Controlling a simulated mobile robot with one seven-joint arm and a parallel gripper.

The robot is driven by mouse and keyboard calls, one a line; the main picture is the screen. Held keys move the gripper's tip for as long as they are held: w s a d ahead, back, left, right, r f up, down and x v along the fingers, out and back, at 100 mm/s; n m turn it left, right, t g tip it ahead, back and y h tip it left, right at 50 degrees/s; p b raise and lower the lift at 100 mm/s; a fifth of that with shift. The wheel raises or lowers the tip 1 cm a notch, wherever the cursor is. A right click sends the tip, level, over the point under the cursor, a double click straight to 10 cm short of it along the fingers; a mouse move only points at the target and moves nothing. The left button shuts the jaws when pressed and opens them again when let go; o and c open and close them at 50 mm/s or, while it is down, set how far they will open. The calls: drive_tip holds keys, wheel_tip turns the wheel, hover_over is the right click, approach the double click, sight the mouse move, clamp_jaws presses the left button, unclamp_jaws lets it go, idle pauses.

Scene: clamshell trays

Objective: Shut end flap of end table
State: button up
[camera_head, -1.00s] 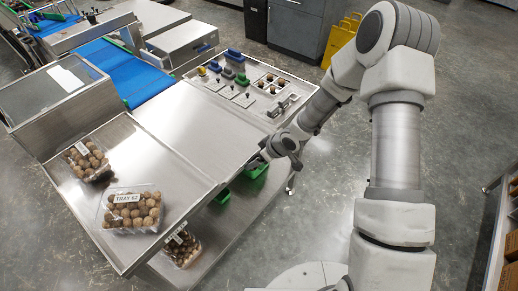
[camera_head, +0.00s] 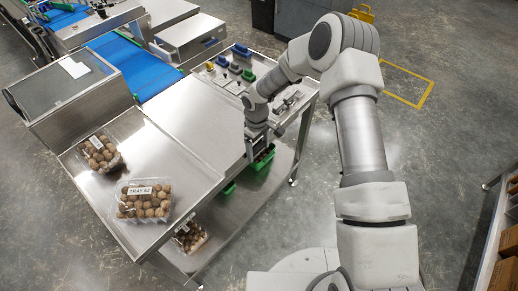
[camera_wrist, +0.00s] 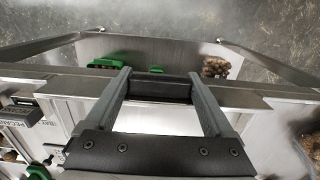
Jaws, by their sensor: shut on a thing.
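The steel table (camera_head: 205,105) runs diagonally across the head view. My gripper (camera_head: 260,147) points down at its front edge. In the wrist view, my gripper (camera_wrist: 159,84) has its two fingers on either side of a dark bar (camera_wrist: 160,89) at the steel edge, and is shut on it. Bare steel (camera_wrist: 155,121) shows between the fingers. I cannot tell clearly which panel is the end flap, or whether the bar belongs to it. My wrist hides part of the edge in the head view.
A tray labelled 62 (camera_head: 144,202) and another clamshell (camera_head: 102,152) of round brown items stand on the near left end. A lower shelf holds green bins (camera_head: 264,159) and another tray (camera_head: 190,237). Small stations (camera_head: 238,72) sit at the far end.

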sight(256, 146)
idle(0.4)
drive_tip(key=o, duration=1.1)
drive_tip(key=r, duration=1.1)
drive_tip(key=r+b, duration=0.1)
drive_tip(key=r, duration=0.5)
drive_tip(key=shift+w+a+r, duration=0.2)
drive_tip(key=shift+w+a, duration=0.05)
drive_tip(key=shift+a, duration=0.1)
